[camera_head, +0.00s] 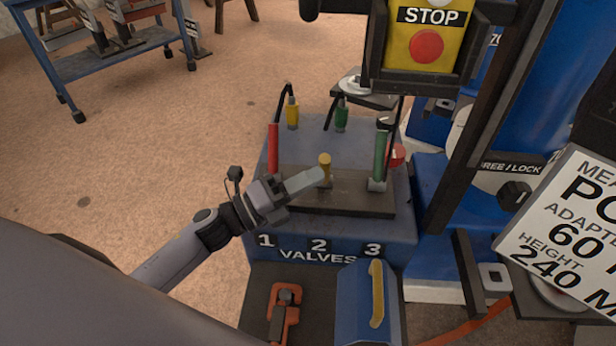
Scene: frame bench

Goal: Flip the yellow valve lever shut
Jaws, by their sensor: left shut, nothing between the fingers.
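The yellow valve lever (325,160) is at the middle of the blue valve block (397,226), above the painted number 2. Only a short yellow piece with a rounded top shows, and my gripper covers part of its lower end. My left gripper (314,178) is shut and empty, with its fingertips right at the lever's left side. I cannot tell whether they touch it. The red lever (273,148) stands upright at valve 1, and the green lever (379,155) stands upright at valve 3. My right gripper is not in view.
A yellow box with a red STOP button (426,46) hangs above the block's right side. Yellow (292,113) and green (341,116) connectors stand behind the levers. An orange clamp (285,305) and a blue box with a yellow handle (376,293) are in front.

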